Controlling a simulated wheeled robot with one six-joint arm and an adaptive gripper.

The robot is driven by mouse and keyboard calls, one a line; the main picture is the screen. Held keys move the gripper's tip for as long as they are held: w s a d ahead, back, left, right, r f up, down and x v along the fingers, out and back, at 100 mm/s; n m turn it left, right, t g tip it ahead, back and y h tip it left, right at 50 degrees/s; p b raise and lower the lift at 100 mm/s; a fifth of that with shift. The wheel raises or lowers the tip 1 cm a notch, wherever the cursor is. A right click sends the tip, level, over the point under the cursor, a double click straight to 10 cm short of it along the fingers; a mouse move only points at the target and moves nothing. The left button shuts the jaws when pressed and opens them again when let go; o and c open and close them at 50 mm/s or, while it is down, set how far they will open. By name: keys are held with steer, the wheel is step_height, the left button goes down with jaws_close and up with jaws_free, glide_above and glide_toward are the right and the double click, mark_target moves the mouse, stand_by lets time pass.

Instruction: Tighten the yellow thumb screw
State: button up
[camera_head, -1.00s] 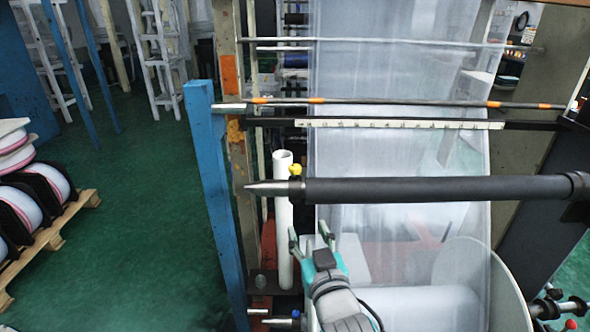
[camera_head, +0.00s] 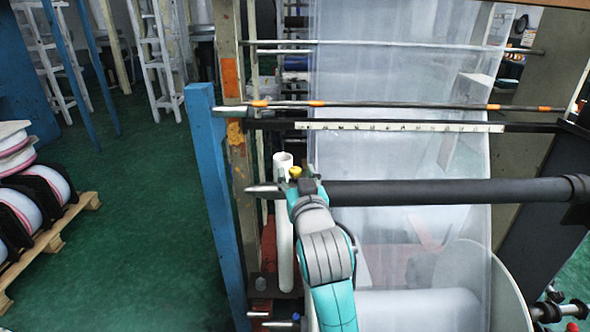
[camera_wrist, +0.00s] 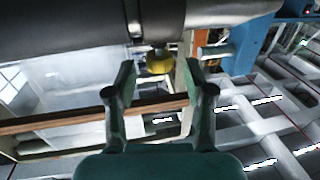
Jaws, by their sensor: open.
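The yellow thumb screw (camera_head: 295,172) sits at the left end of the dark roller bar (camera_head: 450,190), just above it in the head view. In the wrist view the yellow thumb screw (camera_wrist: 159,62) shows between and just beyond the two fingertips, under the edge of the dark bar (camera_wrist: 80,25). My gripper (camera_wrist: 158,78) is open, with one finger on each side of the screw and a gap to each. In the head view my gripper (camera_head: 306,178) is at the bar's left end, and my wrist hides part of the bar.
A blue post (camera_head: 216,200) stands left of the bar's pointed end. A white upright tube (camera_head: 284,235) is behind my arm. Clear film (camera_head: 400,90) hangs behind the bar. Wrapped rolls (camera_head: 40,190) lie on a pallet at far left; the green floor between is free.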

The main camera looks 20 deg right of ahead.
steer(key=shift+w+d, duration=0.2)
steer(key=shift+w, duration=1.15)
jaws_close()
